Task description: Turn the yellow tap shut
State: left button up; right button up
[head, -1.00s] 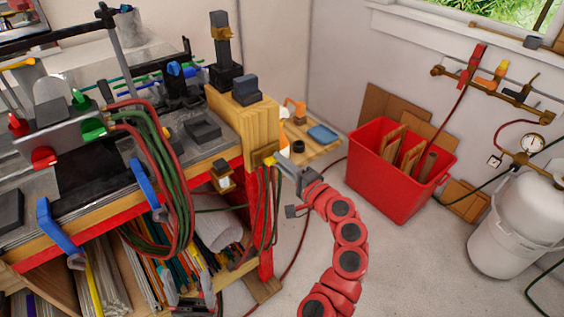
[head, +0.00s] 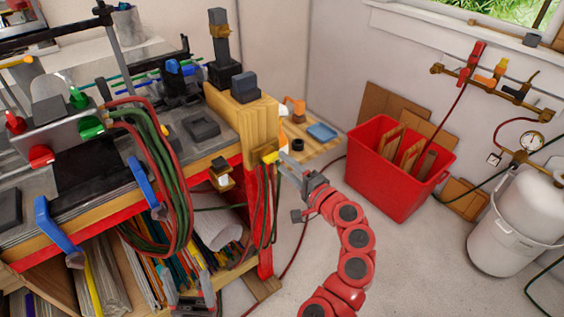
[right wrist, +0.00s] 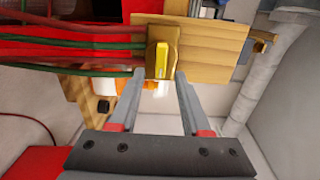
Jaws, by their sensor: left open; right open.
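The yellow tap (head: 270,157) is on the wooden end of the bench, above hanging red and green hoses. In the right wrist view its yellow handle (right wrist: 161,60) stands upright in the picture, across the line of the hoses, on a brass-coloured base. My right gripper (head: 287,166) is open just to the right of the tap. In the right wrist view its fingertips (right wrist: 157,78) lie either side of and short of the handle, with nothing between them. My left gripper (head: 195,298) is low in front of the bench shelf, open and partly cut off.
Red and green hoses (head: 262,205) hang close below the tap. A red bin (head: 385,198) and a white gas cylinder (head: 522,220) stand at right. A wall manifold (head: 490,83) carries red, yellow-orange and black handles.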

jog(key=v, duration=1.5)
jog(key=shift+p, duration=0.35)
